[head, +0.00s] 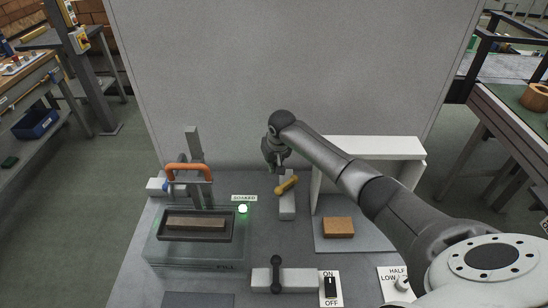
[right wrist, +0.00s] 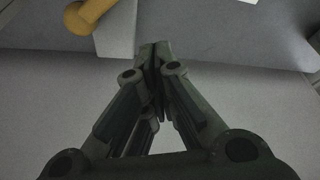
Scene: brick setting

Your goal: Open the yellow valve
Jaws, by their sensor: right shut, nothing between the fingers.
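The yellow valve handle (head: 287,185) sits on a pale grey block (head: 287,209) in the middle of the bench. The handle lies at a slant, its right end higher in the picture. My right gripper (head: 276,166) is just behind and above the handle, pointing down. In the right wrist view its fingers (right wrist: 155,50) are closed together and empty. The rounded end of the yellow handle (right wrist: 85,17) shows at the upper left there, apart from the fingertips. The rest of the handle is cut off by that frame. My left gripper is not in view.
To the left stand an orange-handled press (head: 188,169) and a tray with a brick (head: 197,222) beside a green light (head: 242,209). A white shelf (head: 372,149) and an orange brick (head: 338,227) are on the right. A dark-handled lever (head: 277,272) and an ON/OFF switch (head: 330,287) are in front.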

